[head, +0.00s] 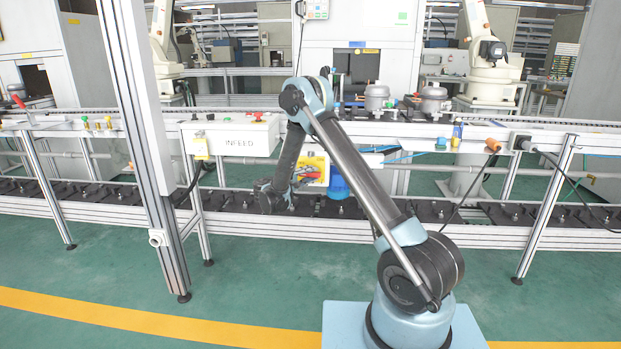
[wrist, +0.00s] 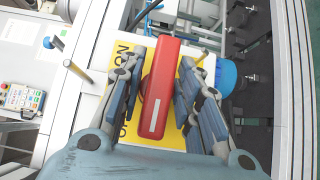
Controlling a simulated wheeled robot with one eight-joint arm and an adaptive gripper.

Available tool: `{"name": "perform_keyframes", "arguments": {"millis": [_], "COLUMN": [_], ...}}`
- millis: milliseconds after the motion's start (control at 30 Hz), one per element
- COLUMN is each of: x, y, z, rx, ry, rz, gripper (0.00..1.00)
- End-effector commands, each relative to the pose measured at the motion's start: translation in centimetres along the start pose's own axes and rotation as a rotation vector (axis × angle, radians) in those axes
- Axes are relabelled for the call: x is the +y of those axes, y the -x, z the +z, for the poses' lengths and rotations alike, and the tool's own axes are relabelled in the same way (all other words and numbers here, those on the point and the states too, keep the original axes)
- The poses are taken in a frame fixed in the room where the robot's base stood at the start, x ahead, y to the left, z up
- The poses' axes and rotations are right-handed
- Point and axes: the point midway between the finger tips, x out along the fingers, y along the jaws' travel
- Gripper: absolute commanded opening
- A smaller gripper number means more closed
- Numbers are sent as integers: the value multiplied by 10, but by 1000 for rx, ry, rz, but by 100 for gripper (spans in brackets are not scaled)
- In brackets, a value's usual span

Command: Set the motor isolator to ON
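The motor isolator is a yellow plate (wrist: 150,52) with a long red handle (wrist: 160,95) in the wrist view. The handle runs roughly up and down that picture, tilted slightly. Black lettering reading "ON" shows at the plate's upper left; more lettering lower down is partly hidden by a finger. My gripper (wrist: 160,85) is open, with one finger on each side of the handle and gaps showing between. In the head view the yellow plate (head: 317,162) and red handle (head: 310,173) sit under the conveyor's edge, with my gripper (head: 297,184) close in front, partly covering them.
A blue round part (head: 338,186) is right beside the plate. The white INFEED box (head: 230,139) hangs to the left. The conveyor frame and its rail (head: 450,207) run behind.

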Motion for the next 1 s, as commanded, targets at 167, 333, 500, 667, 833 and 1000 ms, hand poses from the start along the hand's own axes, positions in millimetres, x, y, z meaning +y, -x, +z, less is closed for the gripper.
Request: {"name": "perform_keyframes", "arguments": {"millis": [167,333,500,667,833,1000], "x": [-1,-1,-1,-1,-1,0], "y": [1,1,2,2,2,2], "z": [0,0,0,0,0,0], "rx": [-6,-6,-5,-5,-5,-5], "ry": [-10,-50,-130,-230,-346,-461], "rz": [-13,-55,-136,-236,-350,-464], "gripper": [7,7,7,7,7,7]}}
